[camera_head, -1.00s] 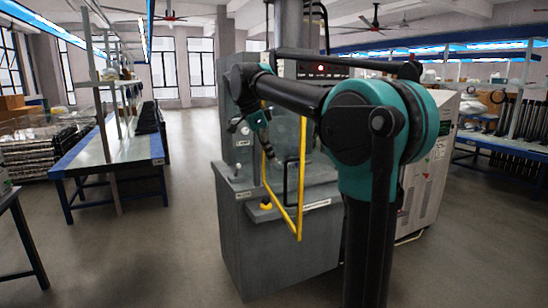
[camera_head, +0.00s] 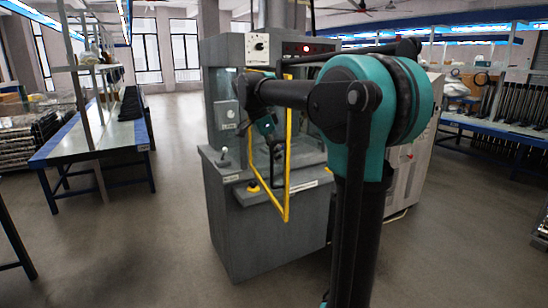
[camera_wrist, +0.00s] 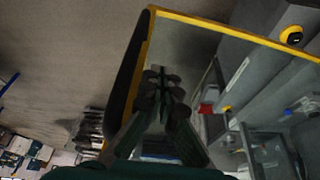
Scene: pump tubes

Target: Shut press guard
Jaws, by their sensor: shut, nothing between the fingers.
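The press guard is a clear panel in a yellow frame (camera_head: 287,150). It stands out from the front of the grey press (camera_head: 225,200), open at an angle. A black bar handle (camera_head: 278,170) shows on it. In the wrist view the yellow frame (camera_wrist: 230,28) crosses the top and runs down the left, with the black handle (camera_wrist: 130,80) along that left side. My gripper (camera_wrist: 160,82) is shut and empty, in front of the clear panel; I cannot tell if it touches. In the head view my gripper (camera_head: 268,130) is small and partly hidden by my arm.
A red lamp (camera_head: 306,48) glows on the panel above. A blue-edged bench (camera_head: 90,145) stands left. The floor in front (camera_head: 130,240) is clear.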

